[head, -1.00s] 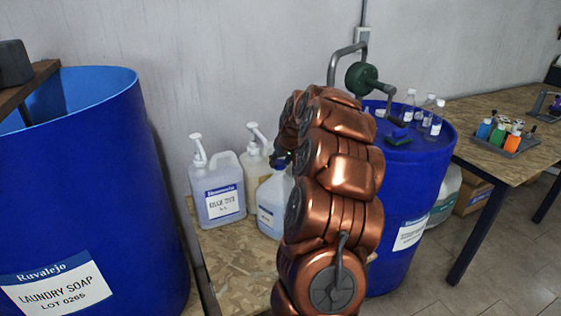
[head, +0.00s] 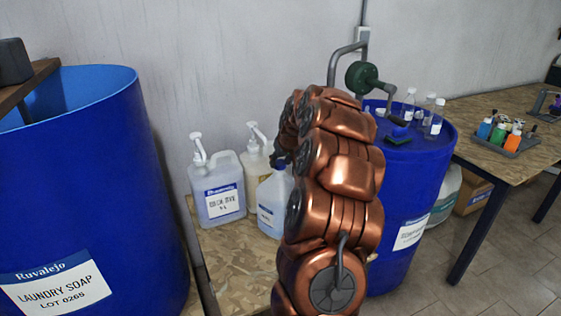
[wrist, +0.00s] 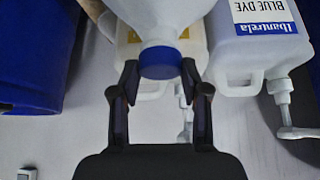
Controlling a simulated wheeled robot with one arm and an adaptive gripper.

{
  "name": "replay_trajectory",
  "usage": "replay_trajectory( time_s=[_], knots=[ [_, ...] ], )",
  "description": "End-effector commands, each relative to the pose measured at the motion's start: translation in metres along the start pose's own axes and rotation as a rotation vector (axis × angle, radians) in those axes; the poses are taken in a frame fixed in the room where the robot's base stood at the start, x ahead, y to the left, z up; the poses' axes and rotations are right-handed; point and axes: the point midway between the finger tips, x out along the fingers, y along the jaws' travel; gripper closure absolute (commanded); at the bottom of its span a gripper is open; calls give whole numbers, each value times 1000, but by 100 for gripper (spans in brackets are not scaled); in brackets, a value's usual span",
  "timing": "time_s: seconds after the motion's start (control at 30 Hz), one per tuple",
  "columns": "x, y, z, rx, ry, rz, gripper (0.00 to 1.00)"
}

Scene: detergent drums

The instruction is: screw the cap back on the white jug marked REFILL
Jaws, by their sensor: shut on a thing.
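A white jug (head: 270,206) stands on the low wooden stand, partly hidden behind my arm in the head view. Its label is too small to read there. In the wrist view the same jug (wrist: 168,14) has a blue cap (wrist: 160,61) at its neck. My gripper (wrist: 159,76) has one finger on each side of the cap and is shut on it. The cap sits at the mouth of the jug; I cannot tell how far it is threaded. In the head view my gripper is mostly hidden by my arm.
A jug labelled BLUE DYE (wrist: 262,45), with a white pump, stands beside the white jug. A cream pump jug (head: 255,163) stands behind. A big blue LAUNDRY SOAP drum (head: 85,190) is on the left. Another blue drum (head: 425,175) with bottles on top is on the right.

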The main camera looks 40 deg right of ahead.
Motion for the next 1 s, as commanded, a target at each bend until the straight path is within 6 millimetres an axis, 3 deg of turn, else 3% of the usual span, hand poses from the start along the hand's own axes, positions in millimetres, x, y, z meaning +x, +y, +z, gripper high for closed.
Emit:
replay_trajectory(
  time_s=[0.47, 1.0],
  knots=[
    [2, 1, 2, 17, -1, 12, 68],
    [5, -2, 3, 260, -3, 171, 68]
  ],
)
